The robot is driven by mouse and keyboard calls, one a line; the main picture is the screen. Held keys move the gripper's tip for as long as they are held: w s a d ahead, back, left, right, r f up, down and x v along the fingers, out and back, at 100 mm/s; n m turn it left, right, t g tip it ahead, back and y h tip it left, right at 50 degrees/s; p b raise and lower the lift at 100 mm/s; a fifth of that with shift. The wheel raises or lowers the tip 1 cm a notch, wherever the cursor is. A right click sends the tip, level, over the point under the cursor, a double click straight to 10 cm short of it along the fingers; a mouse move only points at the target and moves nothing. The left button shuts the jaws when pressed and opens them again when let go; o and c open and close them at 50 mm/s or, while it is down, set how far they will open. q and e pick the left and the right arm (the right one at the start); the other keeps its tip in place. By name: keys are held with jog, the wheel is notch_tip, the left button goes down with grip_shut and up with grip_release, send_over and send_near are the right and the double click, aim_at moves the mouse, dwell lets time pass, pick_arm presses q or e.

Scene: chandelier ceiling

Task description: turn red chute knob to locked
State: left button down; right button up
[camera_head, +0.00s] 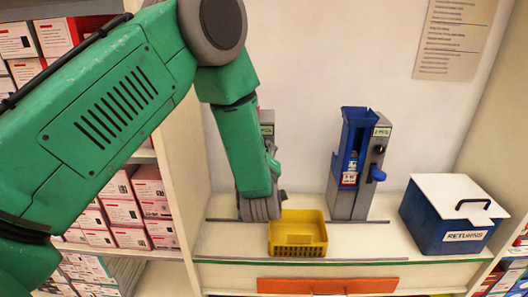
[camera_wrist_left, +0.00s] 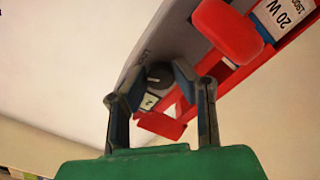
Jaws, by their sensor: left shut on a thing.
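The red chute's dispenser shows in the wrist view as a grey housing (camera_wrist_left: 128,82) with red parts (camera_wrist_left: 228,30). It is seen from below at a tilt. A dark round knob (camera_wrist_left: 159,76) with a pale mark sits on the housing. My left gripper (camera_wrist_left: 160,80) has its two fingertips on either side of this knob and is shut on it. In the head view my green left arm covers most of this dispenser, and only its grey top (camera_head: 267,117) shows. The knob is hidden there. My right gripper is not in view.
A blue chute dispenser (camera_head: 354,160) stands to the right on the shelf. A yellow basket (camera_head: 297,226) sits in front, close to my left wrist. A blue returns box (camera_head: 432,226) with a white lid is at the far right. Boxes fill the left shelves.

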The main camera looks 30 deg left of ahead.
pick_arm(q)
jog(key=m, duration=0.4)
jog(key=shift+f+m, duration=0.15)
jog(key=shift+m, duration=0.25)
dwell(0.4)
jog(key=c, duration=1.3)
grip_release()
jog(key=shift+a, duration=0.1)
jog(key=shift+s, duration=0.1)
jog(key=shift+s+d, duration=0.25)
jog(key=shift+s, duration=0.05)
jog(key=v, duration=1.1)
jog(key=shift+d, duration=0.15)
